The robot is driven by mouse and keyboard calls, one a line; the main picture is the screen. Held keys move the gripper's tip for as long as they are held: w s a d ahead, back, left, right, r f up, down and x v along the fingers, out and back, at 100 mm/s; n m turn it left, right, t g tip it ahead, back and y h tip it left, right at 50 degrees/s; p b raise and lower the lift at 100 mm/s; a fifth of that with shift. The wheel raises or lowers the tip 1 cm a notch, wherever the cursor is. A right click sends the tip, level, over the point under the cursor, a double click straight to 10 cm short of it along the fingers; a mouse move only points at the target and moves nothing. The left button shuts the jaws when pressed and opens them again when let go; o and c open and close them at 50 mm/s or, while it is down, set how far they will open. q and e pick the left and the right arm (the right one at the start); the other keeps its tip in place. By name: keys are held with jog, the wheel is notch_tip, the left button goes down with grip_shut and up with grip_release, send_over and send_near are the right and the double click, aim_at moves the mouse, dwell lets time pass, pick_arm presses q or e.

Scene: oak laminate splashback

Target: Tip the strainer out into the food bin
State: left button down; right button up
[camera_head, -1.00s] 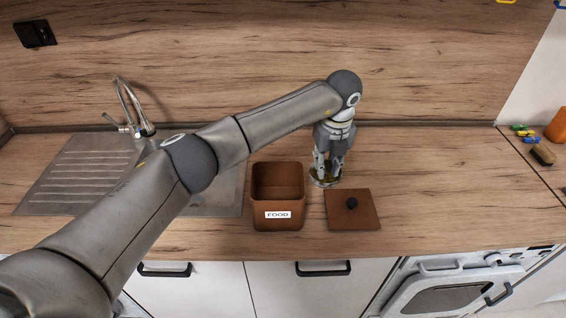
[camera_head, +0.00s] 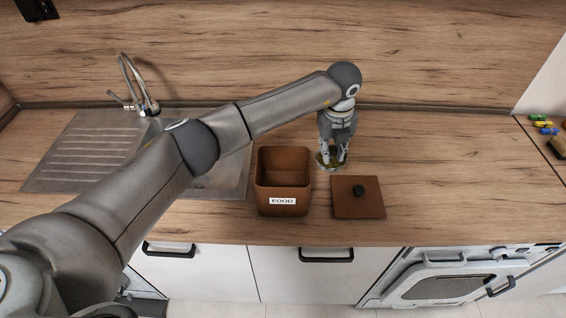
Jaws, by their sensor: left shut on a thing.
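The food bin (camera_head: 283,208) is a brown open box with a white FOOD label on its front, standing on the wooden counter. Its inside looks empty as far as it shows. Its square brown lid (camera_head: 370,207) with a dark knob lies on the counter to its right. My left gripper (camera_head: 333,160) points down just right of the bin's back corner. It is shut on the strainer (camera_head: 322,165), a small round metal piece mostly hidden by the fingers. I cannot tell whether the strainer touches the counter. My right gripper is not in view.
The steel sink (camera_head: 85,150) with its drainer and tap (camera_head: 135,85) is at the left, partly behind my left arm. Small coloured items (camera_head: 543,126) lie at the far right. The counter right of the lid is clear. An oven (camera_head: 440,285) is below.

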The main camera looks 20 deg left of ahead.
pick_arm(q)
jog(key=shift+s+a+r, duration=0.2)
jog(key=shift+r, duration=0.1)
jog(key=shift+r+p, duration=0.1)
jog(key=shift+p, duration=0.2)
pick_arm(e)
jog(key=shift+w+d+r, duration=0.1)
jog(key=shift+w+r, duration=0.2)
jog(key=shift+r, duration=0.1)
pick_arm(q)
jog(key=shift+h, duration=0.3)
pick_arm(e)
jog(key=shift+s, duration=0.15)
pick_arm(q)
jog(key=shift+a+r, duration=0.1)
jog(key=shift+a, duration=0.1)
jog(key=shift+a+r+p, duration=0.15)
jog(key=shift+a+p, duration=0.1)
jog(key=shift+p, duration=0.1)
jog(key=shift+s+r+t+h, duration=0.2)
jog(key=shift+t+h, duration=0.1)
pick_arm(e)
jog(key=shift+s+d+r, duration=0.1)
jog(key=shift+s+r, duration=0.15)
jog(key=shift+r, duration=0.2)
pick_arm(q)
jog(key=shift+a, duration=0.1)
